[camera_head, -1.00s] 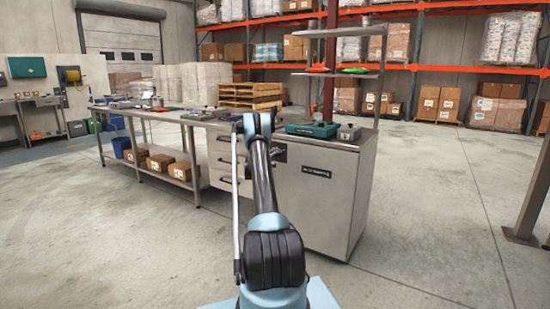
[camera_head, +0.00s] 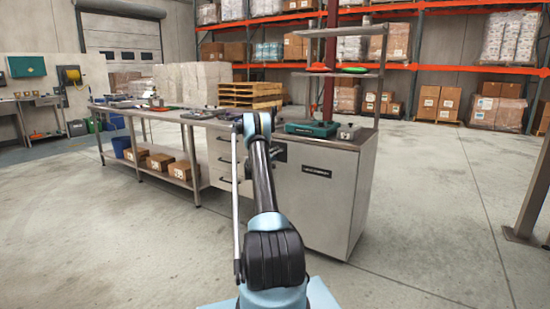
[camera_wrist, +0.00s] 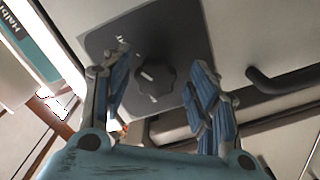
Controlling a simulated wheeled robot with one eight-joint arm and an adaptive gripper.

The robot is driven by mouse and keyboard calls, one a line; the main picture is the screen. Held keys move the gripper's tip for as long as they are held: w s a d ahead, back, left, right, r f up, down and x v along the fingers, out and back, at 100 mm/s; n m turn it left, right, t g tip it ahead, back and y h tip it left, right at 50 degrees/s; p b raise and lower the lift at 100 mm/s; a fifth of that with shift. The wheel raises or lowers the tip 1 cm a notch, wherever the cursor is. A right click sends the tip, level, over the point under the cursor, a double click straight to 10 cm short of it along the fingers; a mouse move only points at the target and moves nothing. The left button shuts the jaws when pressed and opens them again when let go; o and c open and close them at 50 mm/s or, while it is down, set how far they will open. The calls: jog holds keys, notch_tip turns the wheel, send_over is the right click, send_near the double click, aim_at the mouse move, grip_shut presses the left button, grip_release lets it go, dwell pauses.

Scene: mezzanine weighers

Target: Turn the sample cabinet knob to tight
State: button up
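The knob (camera_wrist: 153,76) shows in the wrist view as a dark, lobed dial with a light pointer mark. It sits on a dark square plate (camera_wrist: 180,30) fixed to a pale cabinet face. My gripper (camera_wrist: 160,72) is open, with one blue-padded finger to the left of the knob and the other to the right. Gaps show between the fingers and the knob. The plate's lettering is too small to read. In the head view, the sample cabinet (camera_head: 318,200) stands beyond my arm, which hides the knob and my fingers.
A dark drawer handle (camera_wrist: 285,80) juts out right of the plate in the wrist view. A long steel workbench (camera_head: 165,115) runs left from the cabinet, with boxes on its lower shelf. A teal device (camera_head: 312,129) stands on the cabinet top.

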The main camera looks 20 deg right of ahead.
jog(key=shift+r, duration=0.1)
jog(key=v, duration=1.2)
jog(key=s+a+r+m+g+y, duration=0.1)
jog(key=s+a+r+g+y, duration=0.1)
jog(key=s+r, duration=0.7)
jog(key=s+a+r+m+g+y, duration=0.1)
jog(key=s+a+r+g, duration=0.1)
jog(key=s+r, duration=0.75)
jog(key=s+a+f+g+y, duration=0.15)
jog(key=s+a, duration=0.25)
jog(key=s, duration=1)
jog(key=s+a+f+g+y, duration=0.1)
jog(key=s+a+f+y, duration=0.2)
jog(key=s, duration=1.1)
jog(key=s+a+f+n+g+y, duration=0.1)
jog(key=s+a+f+y, duration=0.2)
jog(key=s, duration=1.1)
jog(key=s+a+f+g+y, duration=0.1)
jog(key=s+a+f+y, duration=0.2)
jog(key=s+a+f, duration=0.5)
jog(key=s+a, duration=0.4)
jog(key=s, duration=0.3)
jog(key=shift+a+f+n+y, duration=0.2)
jog(key=shift+n+y, duration=0.1)
jog(key=shift+y, duration=0.05)
